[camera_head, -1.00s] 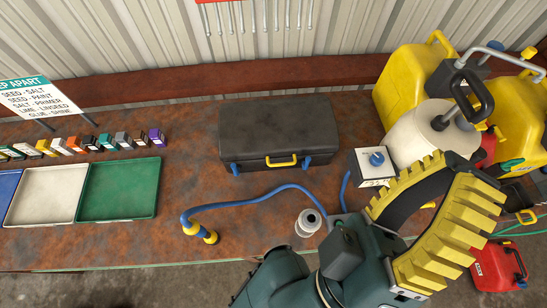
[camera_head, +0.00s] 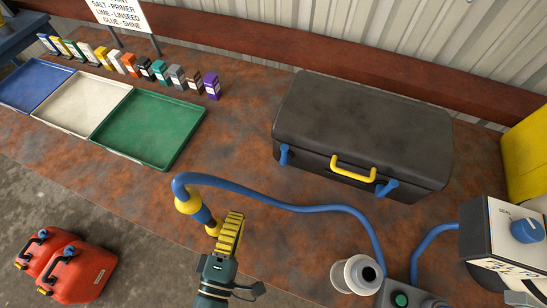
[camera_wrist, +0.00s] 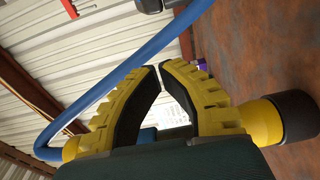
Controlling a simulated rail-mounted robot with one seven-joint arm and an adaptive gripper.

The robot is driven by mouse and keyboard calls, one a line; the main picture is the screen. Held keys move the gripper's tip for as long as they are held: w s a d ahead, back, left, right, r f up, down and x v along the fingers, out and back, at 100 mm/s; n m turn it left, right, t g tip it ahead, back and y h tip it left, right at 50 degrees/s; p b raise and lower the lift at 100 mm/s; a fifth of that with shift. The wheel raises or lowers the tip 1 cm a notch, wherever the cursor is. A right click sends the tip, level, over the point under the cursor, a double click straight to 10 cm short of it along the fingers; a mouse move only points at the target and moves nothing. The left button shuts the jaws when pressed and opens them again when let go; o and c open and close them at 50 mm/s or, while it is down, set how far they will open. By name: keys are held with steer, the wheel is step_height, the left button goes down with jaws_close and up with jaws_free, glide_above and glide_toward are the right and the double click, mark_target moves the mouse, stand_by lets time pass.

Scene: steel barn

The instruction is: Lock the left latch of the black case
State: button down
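The black case (camera_head: 365,125) stands closed on the rusty bench, with a yellow handle (camera_head: 353,168) on its front. The left latch (camera_head: 284,154) is a small blue tab near the case's front left corner; I cannot tell whether it is locked. The right latch (camera_head: 387,188) is a similar blue tab that juts outward. My gripper (camera_head: 233,222) is in front and left of the case, apart from it. In the wrist view its yellow, black-lined fingers (camera_wrist: 162,65) meet almost at the tips, with nothing seen between them. The case is not recognisable in the wrist view.
A blue hose (camera_head: 290,207) with yellow fittings (camera_head: 190,202) arches between my gripper and the case; it crosses the wrist view (camera_wrist: 130,65). A green tray (camera_head: 150,128) and small boxes (camera_head: 212,86) stand left. A white container (camera_head: 356,274) and dial box (camera_head: 505,240) stand right.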

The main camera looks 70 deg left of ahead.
steer(key=shift+a+r, duration=0.1)
steer(key=shift+w, duration=0.1)
steer(key=p, duration=0.2)
glide_toward(273, 137)
steer(key=w+a, duration=0.1)
steer(key=a, duration=0.7)
steer(key=w+d+p, duration=0.1)
steer(key=w+d, duration=0.1)
steer(key=shift+w+d, duration=0.1)
steer(key=shift+d, duration=0.2)
steer(key=shift+w+d, duration=0.25)
steer(key=shift+d, duration=0.1)
